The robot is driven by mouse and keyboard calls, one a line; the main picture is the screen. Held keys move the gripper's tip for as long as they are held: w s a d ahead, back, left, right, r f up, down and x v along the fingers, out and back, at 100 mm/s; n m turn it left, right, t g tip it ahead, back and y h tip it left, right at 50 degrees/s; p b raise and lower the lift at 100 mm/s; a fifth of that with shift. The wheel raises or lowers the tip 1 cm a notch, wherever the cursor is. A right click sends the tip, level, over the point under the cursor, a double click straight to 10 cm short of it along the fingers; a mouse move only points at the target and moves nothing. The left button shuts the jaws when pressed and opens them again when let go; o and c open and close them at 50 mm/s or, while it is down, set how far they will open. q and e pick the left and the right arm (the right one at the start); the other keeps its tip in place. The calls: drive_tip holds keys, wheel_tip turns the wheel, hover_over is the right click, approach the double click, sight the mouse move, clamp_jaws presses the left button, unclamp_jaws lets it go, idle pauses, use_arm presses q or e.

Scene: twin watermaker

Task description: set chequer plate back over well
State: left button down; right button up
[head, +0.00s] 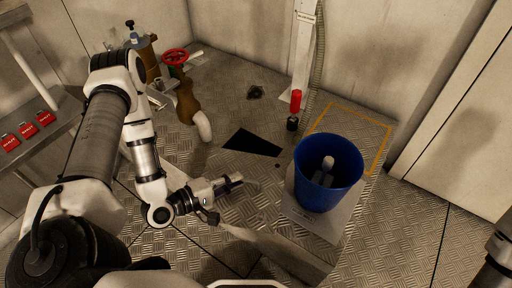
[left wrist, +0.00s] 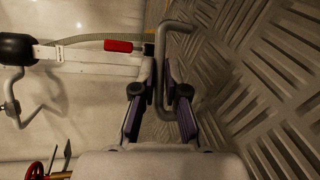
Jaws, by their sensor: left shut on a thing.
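The chequer plate (left wrist: 285,90) fills the right of the left wrist view, with a bent metal bar handle (left wrist: 162,62) at its edge. My left gripper (left wrist: 168,85) is shut on that handle, with one finger on each side of it. In the head view my left gripper (head: 236,182) is low over the patterned metal surface, and the plate's outline is hard to tell from the floor there. A dark angular opening of the well (head: 251,143) shows just beyond the gripper, so the well is at least partly uncovered. My right gripper is out of view.
A blue bucket (head: 328,188) stands on a pale mat (head: 306,220) right of the gripper. A red-handled tool (head: 295,103) is behind it. A yellow floor outline (head: 377,158) lies by the wall. A red valve wheel (head: 174,57) and pipework stand behind my left arm.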

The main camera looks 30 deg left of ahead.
sight(233, 151)
use_arm(q)
drive_tip(key=w+a+f+b, duration=0.1)
drive_tip(key=w+a+b, duration=0.1)
drive_tip(key=w, duration=0.2)
drive_tip(key=w+a+f+b, duration=0.2)
drive_tip(key=w, duration=0.3)
drive_tip(key=w+a+f+b, duration=0.2)
drive_tip(key=w, duration=0.3)
drive_tip(key=shift+w+a+f, duration=0.1)
drive_tip(key=shift+a, duration=0.25)
drive_tip(key=c, duration=1.6)
unclamp_jaws()
drive_tip(key=o, duration=0.4)
